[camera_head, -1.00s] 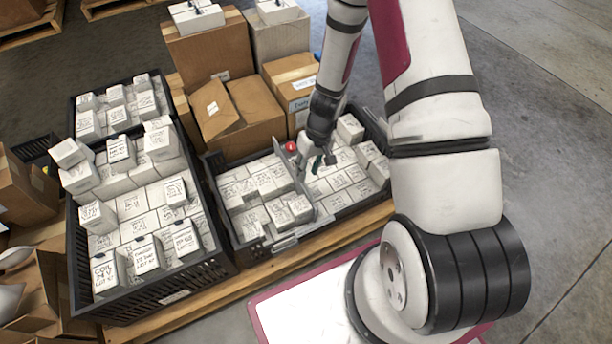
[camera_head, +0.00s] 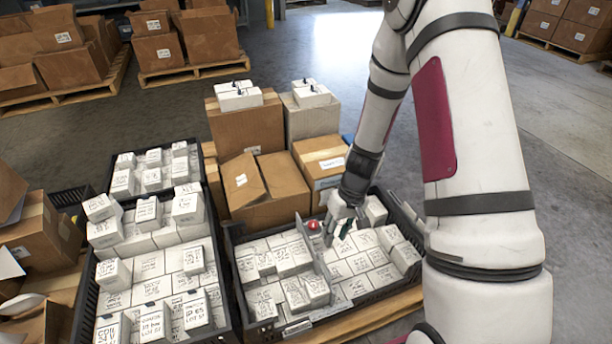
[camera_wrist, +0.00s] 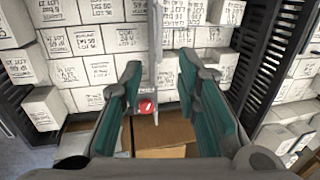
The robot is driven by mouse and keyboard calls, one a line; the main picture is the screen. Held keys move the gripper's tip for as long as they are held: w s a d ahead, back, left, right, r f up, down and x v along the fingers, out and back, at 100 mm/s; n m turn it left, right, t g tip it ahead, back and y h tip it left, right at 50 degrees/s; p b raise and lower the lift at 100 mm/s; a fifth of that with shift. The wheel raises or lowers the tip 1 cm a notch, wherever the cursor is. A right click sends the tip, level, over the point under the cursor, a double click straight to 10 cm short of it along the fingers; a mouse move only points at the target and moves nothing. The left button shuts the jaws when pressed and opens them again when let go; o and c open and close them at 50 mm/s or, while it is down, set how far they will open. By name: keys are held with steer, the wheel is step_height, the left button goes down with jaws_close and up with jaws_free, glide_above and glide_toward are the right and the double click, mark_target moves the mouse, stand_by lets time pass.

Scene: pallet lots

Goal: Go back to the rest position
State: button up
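My gripper (camera_head: 340,232) hangs over the black divided crate (camera_head: 238,298) on the pallet. In the wrist view my gripper (camera_wrist: 162,82) shows two teal-padded fingers spread apart with nothing between them. Below it the crate is full of white labelled boxes (camera_head: 297,258), split by a grey divider (camera_head: 322,262). A red round button (camera_head: 313,225) sits at the divider's far end; it also shows between the fingers in the wrist view (camera_wrist: 146,106). Whether the fingers touch any box is not clear, but they appear above them.
A fuller black crate (camera_head: 222,262) of white boxes stands at the left. Cardboard boxes (camera_head: 247,130) are stacked behind, with white packs (camera_head: 239,96) on top. More loaded pallets (camera_head: 190,72) stand farther back. Open grey floor (camera_head: 300,50) lies beyond and at the right.

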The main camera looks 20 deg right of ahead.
steer(key=s+a+r, duration=0.3)
steer(key=s+r, duration=0.1)
steer(key=r, duration=0.8)
steer(key=s+a+r, duration=0.3)
steer(key=r, duration=0.8)
steer(key=s+d+r+m+h, duration=0.1)
steer(key=s+r, duration=0.4)
steer(key=s, duration=0.6)
steer(key=s+r+h, duration=0.1)
steer(key=s+r, duration=0.5)
steer(key=s, duration=0.6)
step_height(320, 180, up, 35)
steer(key=t+p, duration=0.4)
steer(key=p, duration=2.9)
steer(key=shift+w+d+n, duration=0.25)
steer(key=shift+w+n, duration=0.05)
steer(key=shift+w, duration=0.05)
steer(key=shift+f, duration=0.1)
